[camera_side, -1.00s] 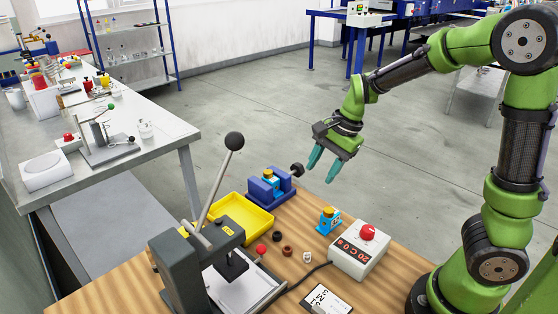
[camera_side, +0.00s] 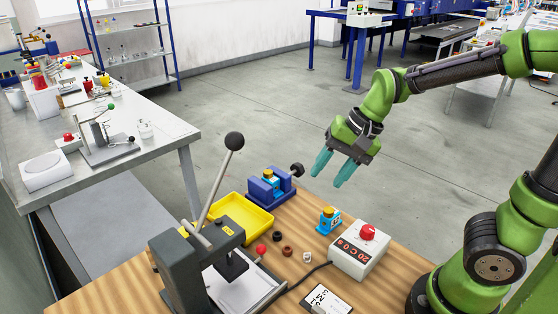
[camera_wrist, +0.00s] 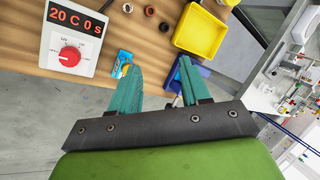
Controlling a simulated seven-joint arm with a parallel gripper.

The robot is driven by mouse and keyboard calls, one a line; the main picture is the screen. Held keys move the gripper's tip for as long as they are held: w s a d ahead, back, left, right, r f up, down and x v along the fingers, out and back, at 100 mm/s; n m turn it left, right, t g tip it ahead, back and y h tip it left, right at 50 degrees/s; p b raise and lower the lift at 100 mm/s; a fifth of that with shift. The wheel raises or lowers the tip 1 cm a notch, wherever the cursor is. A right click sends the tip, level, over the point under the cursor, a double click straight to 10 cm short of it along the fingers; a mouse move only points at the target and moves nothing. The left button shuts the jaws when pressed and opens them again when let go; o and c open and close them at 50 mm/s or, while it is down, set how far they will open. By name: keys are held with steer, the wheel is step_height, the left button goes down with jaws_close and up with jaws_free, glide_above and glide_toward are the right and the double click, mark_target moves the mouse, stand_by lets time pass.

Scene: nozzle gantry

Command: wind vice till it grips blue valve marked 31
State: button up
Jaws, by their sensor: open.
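The blue vice (camera_side: 284,193) stands on the wooden bench behind the yellow tray, with a black round knob (camera_side: 297,170) on its right end. A blue valve with a yellow top (camera_side: 270,178) sits between its jaws; I cannot tell whether they touch it. A second blue valve (camera_side: 328,221) stands upright on the bench. It also shows in the wrist view (camera_wrist: 122,61). I cannot read a 31 on either valve. My gripper (camera_side: 327,181) is open and empty, in the air to the right of the knob. In the wrist view the vice (camera_wrist: 206,72) is partly hidden behind a finger.
A yellow tray (camera_side: 228,213) lies left of the vice. A grey press (camera_side: 180,270) with a long lever stands in front. A timer box with a red knob (camera_side: 360,255) stands at right. Small red, black, brown and white parts lie between them.

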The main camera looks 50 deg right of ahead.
steer(key=w+d+f+g+h, duration=0.1)
steer(key=w+d+f, duration=0.1)
steer(key=w+d, duration=0.3)
steer(key=r+n+g+h, duration=0.2)
steer(key=n+g, duration=0.1)
steer(key=n, duration=0.7)
glide_above(299, 164)
step_height(299, 164, down, 16)
steer(key=shift+s+a+f, duration=0.1)
steer(key=shift+s+f, duration=0.05)
steer(key=shift+f, duration=0.05)
jaws_close()
